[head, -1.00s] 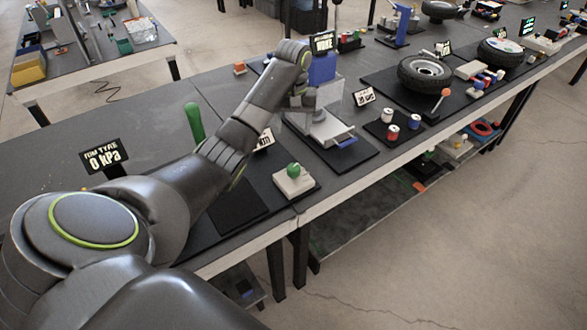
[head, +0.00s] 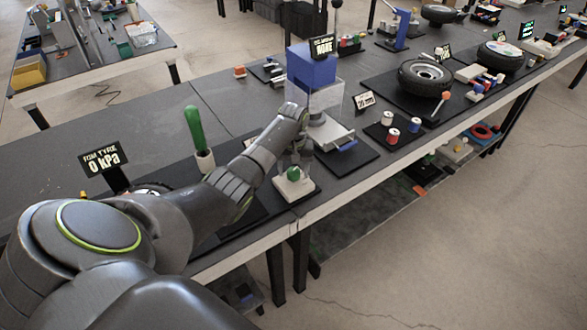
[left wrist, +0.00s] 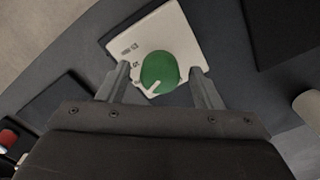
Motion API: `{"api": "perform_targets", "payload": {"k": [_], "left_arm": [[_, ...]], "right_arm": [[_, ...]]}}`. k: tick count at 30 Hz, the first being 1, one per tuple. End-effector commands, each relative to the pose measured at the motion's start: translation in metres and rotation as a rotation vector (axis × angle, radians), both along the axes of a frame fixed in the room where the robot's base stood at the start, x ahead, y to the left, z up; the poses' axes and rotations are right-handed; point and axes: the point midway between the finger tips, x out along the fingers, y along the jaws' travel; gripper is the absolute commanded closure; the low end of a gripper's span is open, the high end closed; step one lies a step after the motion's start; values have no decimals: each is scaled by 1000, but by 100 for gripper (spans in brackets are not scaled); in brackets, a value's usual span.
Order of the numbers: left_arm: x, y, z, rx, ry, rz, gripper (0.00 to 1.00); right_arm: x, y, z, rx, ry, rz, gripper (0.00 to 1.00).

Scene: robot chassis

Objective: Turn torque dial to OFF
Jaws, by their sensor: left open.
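The torque dial is a round green knob (left wrist: 160,72) with a white pointer, on a white base plate (left wrist: 126,48) with small dark marks. In the left wrist view the pointer lies at the knob's lower edge. In the head view the green knob (head: 293,173) and its base (head: 296,190) sit near the table's front edge. My left gripper (left wrist: 164,82) is open, its fingers on either side of the knob, apart from it as far as I can see. In the head view the left gripper (head: 294,158) is just above the dial. My right gripper is not in view.
A green-handled tool (head: 195,130) stands upright left of my arm, by a "0 kPa" sign (head: 103,158). A blue-topped device (head: 311,68) with a sliding tray stands behind the dial. Red and blue cylinders (head: 392,136) and a tyre (head: 424,78) are farther right.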

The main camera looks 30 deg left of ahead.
Motion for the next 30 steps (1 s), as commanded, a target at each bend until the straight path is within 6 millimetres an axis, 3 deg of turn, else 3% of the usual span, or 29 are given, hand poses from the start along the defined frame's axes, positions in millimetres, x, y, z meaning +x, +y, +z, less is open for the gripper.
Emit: {"api": "perform_targets", "payload": {"k": [7,17,30], "left_arm": [[0,0,-1,0,0,0,42],[0,0,0,0,0,0,85],[0,0,3,0,2,107,85]], "right_arm": [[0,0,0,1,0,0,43],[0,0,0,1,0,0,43],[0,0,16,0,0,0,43]]}}
